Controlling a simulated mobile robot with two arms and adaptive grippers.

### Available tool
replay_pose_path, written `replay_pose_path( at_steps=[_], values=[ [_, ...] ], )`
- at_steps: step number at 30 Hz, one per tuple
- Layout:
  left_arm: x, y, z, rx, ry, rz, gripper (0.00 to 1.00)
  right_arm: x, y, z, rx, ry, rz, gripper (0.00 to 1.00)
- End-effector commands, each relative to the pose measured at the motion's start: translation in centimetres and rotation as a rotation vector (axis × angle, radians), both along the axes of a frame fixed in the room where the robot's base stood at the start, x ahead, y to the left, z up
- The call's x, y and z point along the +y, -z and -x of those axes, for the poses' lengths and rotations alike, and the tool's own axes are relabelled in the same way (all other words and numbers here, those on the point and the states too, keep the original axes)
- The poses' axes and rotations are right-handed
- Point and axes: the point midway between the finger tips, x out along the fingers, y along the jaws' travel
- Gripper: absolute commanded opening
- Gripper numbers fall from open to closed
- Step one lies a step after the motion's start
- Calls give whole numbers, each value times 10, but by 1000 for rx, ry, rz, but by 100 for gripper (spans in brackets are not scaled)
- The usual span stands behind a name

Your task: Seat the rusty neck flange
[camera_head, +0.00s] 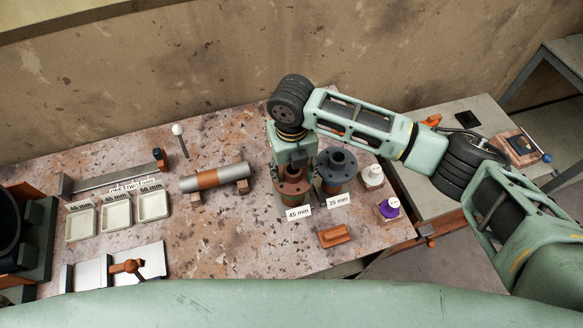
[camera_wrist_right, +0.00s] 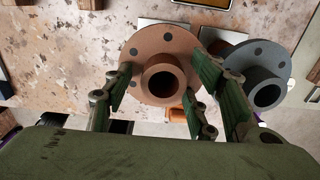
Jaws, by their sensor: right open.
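The rusty neck flange (camera_head: 294,190) stands on the worktable behind the "45 mm" label. Its bolt-holed disc and round neck show in the right wrist view (camera_wrist_right: 146,48), with the neck toward the camera. My right gripper (camera_head: 292,172) is above it, pointing down and partly hiding it. In the right wrist view my right gripper's green fingers (camera_wrist_right: 163,85) are spread on either side of the neck; I cannot tell whether they touch it. A grey neck flange (camera_head: 337,163) stands close to the right, behind the "35 mm" label (camera_head: 338,201). My left gripper is not in view.
A grey pipe with a rusty band (camera_head: 215,177) lies on supports to the left. Labelled white trays (camera_head: 117,214) stand further left. A white-topped pot (camera_head: 372,176), a purple-topped pot (camera_head: 389,208) and an orange block (camera_head: 334,236) are near the flanges. The table's front middle is clear.

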Motion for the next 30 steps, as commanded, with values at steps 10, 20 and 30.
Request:
replay_pose_path(
  at_steps=[10,20,30],
  values=[
    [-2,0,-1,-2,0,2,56,1,-62,-2,-6,-1,-3,52],
    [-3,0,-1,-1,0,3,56,1,-113,-1,-3,0,-2,52],
    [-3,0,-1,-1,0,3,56,1,-119,-1,-3,-1,-2,52]
  ],
)
